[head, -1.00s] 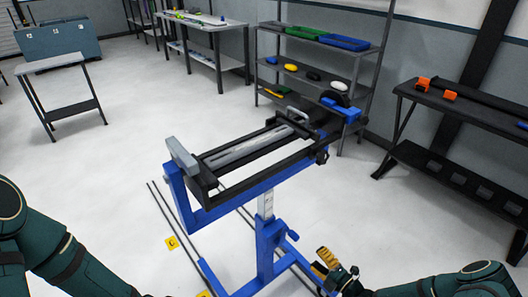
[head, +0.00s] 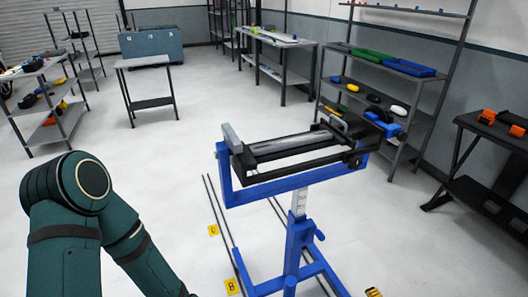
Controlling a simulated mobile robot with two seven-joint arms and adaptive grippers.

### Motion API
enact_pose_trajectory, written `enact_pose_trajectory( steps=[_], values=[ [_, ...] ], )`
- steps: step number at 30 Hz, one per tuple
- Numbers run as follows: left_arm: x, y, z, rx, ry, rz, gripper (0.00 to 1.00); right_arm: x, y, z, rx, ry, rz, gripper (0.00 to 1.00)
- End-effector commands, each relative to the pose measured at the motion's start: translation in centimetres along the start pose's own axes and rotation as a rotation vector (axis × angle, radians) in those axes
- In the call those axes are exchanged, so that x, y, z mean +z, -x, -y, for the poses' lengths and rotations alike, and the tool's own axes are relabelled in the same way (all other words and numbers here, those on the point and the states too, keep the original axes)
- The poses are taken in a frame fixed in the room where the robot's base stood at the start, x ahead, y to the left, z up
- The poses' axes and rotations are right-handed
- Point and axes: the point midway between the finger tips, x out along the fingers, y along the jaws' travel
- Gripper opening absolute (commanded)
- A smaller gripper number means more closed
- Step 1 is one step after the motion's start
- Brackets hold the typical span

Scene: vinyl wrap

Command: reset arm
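My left arm (head: 85,215) comes in at the lower left of the head view, bent at a dark green joint. Its gripper is out of the frame below. My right arm is out of view. Only a small yellow and black piece (head: 373,292) shows at the bottom edge, and I cannot tell whether it belongs to my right gripper. The blue stand (head: 297,245) with the black and grey wrapping frame (head: 262,178) stands upright in the middle, apart from my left arm.
A shelf with trays (head: 365,54) stands behind the stand, and a dark bench with orange items (head: 480,140) is at the right. A small grey table (head: 143,62) and a loaded shelf (head: 50,108) are at the left. Open white floor (head: 150,145) lies between.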

Motion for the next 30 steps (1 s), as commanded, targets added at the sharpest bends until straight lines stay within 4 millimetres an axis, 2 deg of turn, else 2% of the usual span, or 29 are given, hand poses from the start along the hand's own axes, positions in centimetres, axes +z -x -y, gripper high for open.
enact_pose_trajectory(
  steps=[1,3,8,11,12,15,18,21,26,27,30],
  values=[
    [0.0,0.0,0.0,0.000,0.000,0.000,0.73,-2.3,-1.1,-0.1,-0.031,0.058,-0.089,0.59],
    [0.0,0.0,0.0,0.000,-0.001,0.000,0.73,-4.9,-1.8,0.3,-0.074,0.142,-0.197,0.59],
    [-0.1,0.0,0.0,0.000,0.001,-0.001,0.73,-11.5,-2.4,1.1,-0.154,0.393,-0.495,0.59],
    [0.0,0.0,0.0,0.000,0.000,0.000,0.73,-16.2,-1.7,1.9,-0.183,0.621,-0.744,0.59],
    [0.0,0.0,0.0,0.000,0.000,0.000,0.73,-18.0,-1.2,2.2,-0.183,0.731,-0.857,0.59],
    [0.0,0.0,0.0,0.000,0.000,0.000,0.73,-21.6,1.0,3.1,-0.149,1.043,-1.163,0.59],
    [0.0,0.0,0.0,0.000,0.000,0.000,0.73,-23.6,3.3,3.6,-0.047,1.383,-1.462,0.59],
    [0.0,0.0,0.0,0.000,0.000,0.000,0.73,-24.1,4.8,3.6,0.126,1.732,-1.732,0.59],
    [0.0,0.0,0.0,0.000,0.000,0.000,0.73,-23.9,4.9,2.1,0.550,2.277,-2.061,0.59],
    [0.0,0.0,0.0,0.000,0.000,0.000,0.73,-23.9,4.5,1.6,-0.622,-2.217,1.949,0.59],
    [0.0,0.0,0.0,0.000,0.000,0.000,0.73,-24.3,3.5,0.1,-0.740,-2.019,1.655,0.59]
  ],
)
